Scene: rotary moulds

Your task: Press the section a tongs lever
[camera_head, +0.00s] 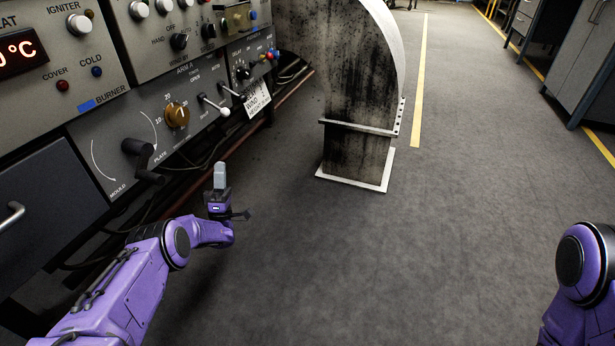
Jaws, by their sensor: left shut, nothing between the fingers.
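The control panel (120,135) marked ARM A is at the left. It carries two small metal levers side by side, a nearer lever (213,105) with a white knob and a farther lever (231,92). Their small labels are too small to read surely, so I cannot tell which is the tongs lever. My left gripper (219,168) is shut and empty, fingers pointing up in the picture. It shows below the levers, apart from them and not touching the panel. My right arm shows only in part at the lower right; its gripper is out of view.
A hanging tag (256,99) is beyond the levers. A dark-stained metal duct (355,110) stands on the floor ahead. The grey floor (400,260) is clear.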

